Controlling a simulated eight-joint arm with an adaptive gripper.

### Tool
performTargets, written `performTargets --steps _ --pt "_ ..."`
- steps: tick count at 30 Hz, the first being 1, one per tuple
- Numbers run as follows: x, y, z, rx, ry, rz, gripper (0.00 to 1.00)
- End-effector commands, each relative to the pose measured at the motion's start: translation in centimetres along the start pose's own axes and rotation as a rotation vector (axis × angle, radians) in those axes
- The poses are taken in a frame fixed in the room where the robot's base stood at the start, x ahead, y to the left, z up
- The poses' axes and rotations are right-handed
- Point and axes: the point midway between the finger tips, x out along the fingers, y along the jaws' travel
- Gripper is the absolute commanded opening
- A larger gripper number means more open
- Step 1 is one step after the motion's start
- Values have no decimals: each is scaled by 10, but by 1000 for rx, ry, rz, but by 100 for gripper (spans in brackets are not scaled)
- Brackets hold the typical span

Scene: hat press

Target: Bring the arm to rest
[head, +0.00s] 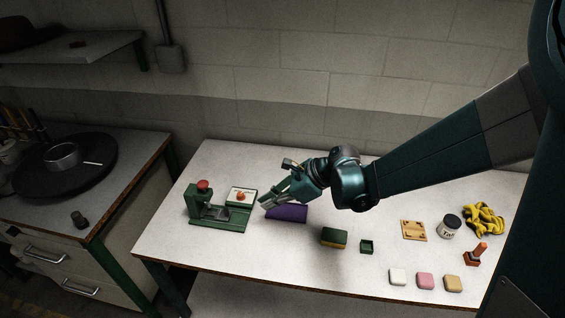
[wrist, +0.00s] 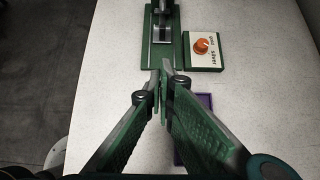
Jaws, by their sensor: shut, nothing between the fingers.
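My gripper (head: 268,203) is above the left part of the white table, at the end of my arm, which reaches in from the right. In the wrist view its two green fingers (wrist: 161,84) meet at the tips with nothing between them. The green press (head: 220,213) with a red knob stands just left of the gripper. In the wrist view the press (wrist: 163,45) is ahead of the fingertips.
A small panel with an orange knob (head: 241,196) sits beside the press. A green and yellow sponge (head: 333,238), small green box (head: 366,246), wooden plate (head: 414,231), jar (head: 450,225), yellow rope (head: 484,219), stamp (head: 475,254) and coloured blocks (head: 425,281) occupy the right. The table's front left is clear.

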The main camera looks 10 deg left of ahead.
Motion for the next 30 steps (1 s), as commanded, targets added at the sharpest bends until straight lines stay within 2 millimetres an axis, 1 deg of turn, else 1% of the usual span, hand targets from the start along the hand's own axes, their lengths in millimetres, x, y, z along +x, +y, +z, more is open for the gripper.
performTargets --steps 7,13,17,30 --pt "-3 0 -1 -11 5 -5 0" --pt "-20 2 -3 -69 27 -30 0" --pt "-38 4 -7 -138 57 -58 0" --pt "-113 18 -29 -431 202 -146 0"
